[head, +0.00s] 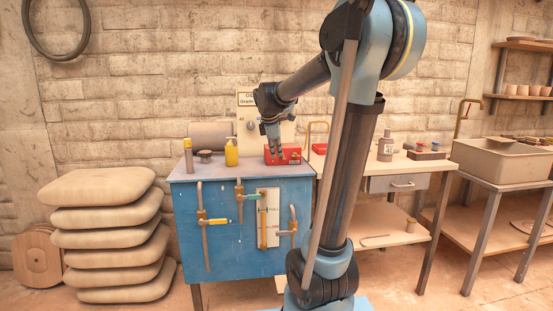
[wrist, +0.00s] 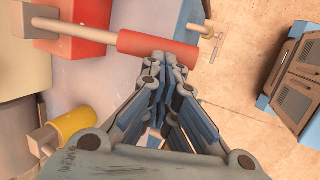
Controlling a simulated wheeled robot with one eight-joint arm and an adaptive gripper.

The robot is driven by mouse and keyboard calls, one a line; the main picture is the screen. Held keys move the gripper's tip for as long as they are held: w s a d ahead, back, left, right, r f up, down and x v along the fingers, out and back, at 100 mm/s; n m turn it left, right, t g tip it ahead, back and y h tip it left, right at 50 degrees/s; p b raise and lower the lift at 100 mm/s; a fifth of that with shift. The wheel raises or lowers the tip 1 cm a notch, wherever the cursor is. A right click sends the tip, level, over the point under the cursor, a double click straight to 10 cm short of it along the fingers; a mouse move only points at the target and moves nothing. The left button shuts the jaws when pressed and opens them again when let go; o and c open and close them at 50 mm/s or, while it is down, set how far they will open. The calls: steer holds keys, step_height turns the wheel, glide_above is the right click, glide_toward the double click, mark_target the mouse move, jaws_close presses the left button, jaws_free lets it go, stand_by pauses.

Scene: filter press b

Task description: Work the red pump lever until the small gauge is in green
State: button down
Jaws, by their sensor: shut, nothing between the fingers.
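The red pump lever shows in the wrist view as a pale rod ending in a thick red grip (wrist: 140,45). In the head view the red pump (head: 292,152) sits on the blue cabinet's top. My gripper (head: 277,158) points down at it, and in the wrist view my gripper (wrist: 166,60) is shut and empty. Its fingertips overlap the red grip's outer half in the picture; I cannot tell whether they touch. The small gauge cannot be made out; my arm covers part of the panel behind.
The blue cabinet (head: 222,184) carries pipes and valve handles on its front. A pale panel (head: 246,101) stands behind. A workbench (head: 403,165) is at the right.

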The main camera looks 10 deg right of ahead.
steer(key=v, duration=1.1)
steer(key=shift+r, duration=0.35)
steer(key=shift+a, duration=0.1)
steer(key=s+d+f+m+g+y, duration=0.1)
steer(key=s+d+f+m, duration=0.1)
steer(key=s+f+m, duration=0.6)
steer(key=s+d+f+m+g+y, duration=0.1)
steer(key=s+d+f+m, duration=0.2)
steer(key=s+f+m, duration=0.6)
steer(key=s+f, duration=1.3)
steer(key=f, duration=0.1)
steer(key=shift+f, duration=0.4)
steer(key=shift+w+f, duration=0.2)
steer(key=shift+w, duration=0.3)
